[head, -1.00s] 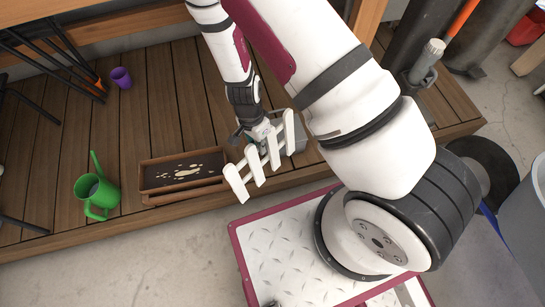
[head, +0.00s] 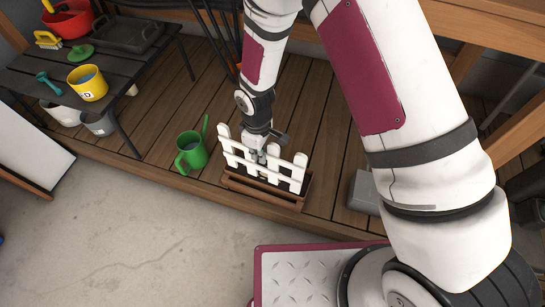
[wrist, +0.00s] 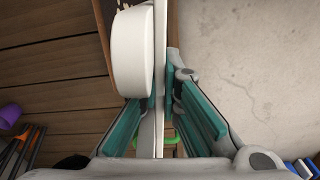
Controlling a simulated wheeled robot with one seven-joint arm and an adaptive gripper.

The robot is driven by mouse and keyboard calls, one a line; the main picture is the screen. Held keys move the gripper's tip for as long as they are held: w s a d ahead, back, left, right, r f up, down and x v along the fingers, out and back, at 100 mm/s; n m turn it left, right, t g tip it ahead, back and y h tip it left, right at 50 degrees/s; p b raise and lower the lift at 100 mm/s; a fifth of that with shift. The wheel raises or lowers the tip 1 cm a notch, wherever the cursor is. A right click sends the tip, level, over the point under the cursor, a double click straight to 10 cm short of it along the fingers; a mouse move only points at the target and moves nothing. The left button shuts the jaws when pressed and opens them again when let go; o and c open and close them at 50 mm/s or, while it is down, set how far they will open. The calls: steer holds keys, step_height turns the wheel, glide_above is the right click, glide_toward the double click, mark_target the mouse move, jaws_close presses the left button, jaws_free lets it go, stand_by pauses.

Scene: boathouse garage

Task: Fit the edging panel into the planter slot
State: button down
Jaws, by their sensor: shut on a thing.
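The edging panel (head: 290,174) is a white picket fence piece. In the head view it stands roughly upright over the planter (head: 262,193), a long brown wooden box on the deck. My gripper (head: 262,157) is shut on the panel near its middle. In the wrist view the panel (wrist: 159,60) runs edge-on between the teal finger pads of my gripper (wrist: 161,110), with one white picket close to the camera. The panel's lower edge is at or just above the planter. I cannot tell whether it sits in the slot, which is hidden.
A green watering can (head: 191,151) stands just left of the planter. A grey box (head: 365,192) lies to the right on the deck. A dark table (head: 60,75) with a yellow bucket (head: 88,82) stands at the left. The concrete floor in front is clear.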

mark_target(258, 166)
steer(key=shift+a+n, duration=0.3)
steer(key=shift+a, duration=0.15)
step_height(258, 166, down, 5)
steer(key=b, duration=0.3)
steer(key=shift+d+r+b, duration=0.1)
steer(key=shift+r+b, duration=0.1)
steer(key=shift+b, duration=0.15)
